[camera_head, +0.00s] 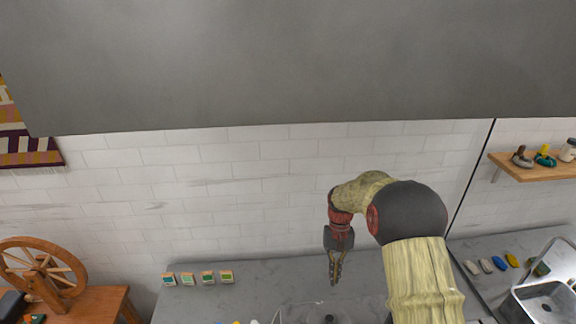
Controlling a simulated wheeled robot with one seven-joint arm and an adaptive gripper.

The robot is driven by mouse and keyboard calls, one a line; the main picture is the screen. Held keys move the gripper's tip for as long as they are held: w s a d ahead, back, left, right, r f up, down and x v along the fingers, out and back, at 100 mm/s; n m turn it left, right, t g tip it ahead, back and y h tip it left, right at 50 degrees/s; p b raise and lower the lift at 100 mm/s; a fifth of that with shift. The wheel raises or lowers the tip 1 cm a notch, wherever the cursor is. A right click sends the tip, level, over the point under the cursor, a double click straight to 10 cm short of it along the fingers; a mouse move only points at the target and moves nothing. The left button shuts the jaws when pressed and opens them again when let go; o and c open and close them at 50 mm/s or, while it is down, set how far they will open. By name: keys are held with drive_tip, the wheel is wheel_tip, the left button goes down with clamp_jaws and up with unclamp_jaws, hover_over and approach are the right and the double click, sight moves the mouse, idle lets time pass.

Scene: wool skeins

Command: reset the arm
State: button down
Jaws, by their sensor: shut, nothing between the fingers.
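My arm (420,265) rises from the lower right and bends over to the left at its top. My gripper (333,272) hangs pointing down above the grey counter (265,285). Its fingers are together with nothing between them. The gap between the fingertips and the counter is hard to judge from this view.
Several small boxes (208,278) stand in a row on the counter at left. A spinning wheel (40,270) is at far left. A sink (545,300), coloured skeins (490,265) and a wooden shelf (535,168) are at right. A large grey surface (280,65) fills the top.

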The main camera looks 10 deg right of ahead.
drive_tip(key=s+a+r+n+t+b, duration=0.1)
drive_tip(key=s+t+b, duration=0.3)
drive_tip(key=s+b, duration=0.7)
drive_tip(key=s+a+r+n+t+b, duration=0.1)
drive_tip(key=s+r+t+b, duration=0.3)
drive_tip(key=s+b, duration=0.7)
drive_tip(key=s+t, duration=0.1)
drive_tip(key=s, duration=0.6)
drive_tip(key=shift+r+h, duration=0.2)
drive_tip(key=shift+h, duration=0.1)
drive_tip(key=shift+a, duration=0.1)
idle(0.9)
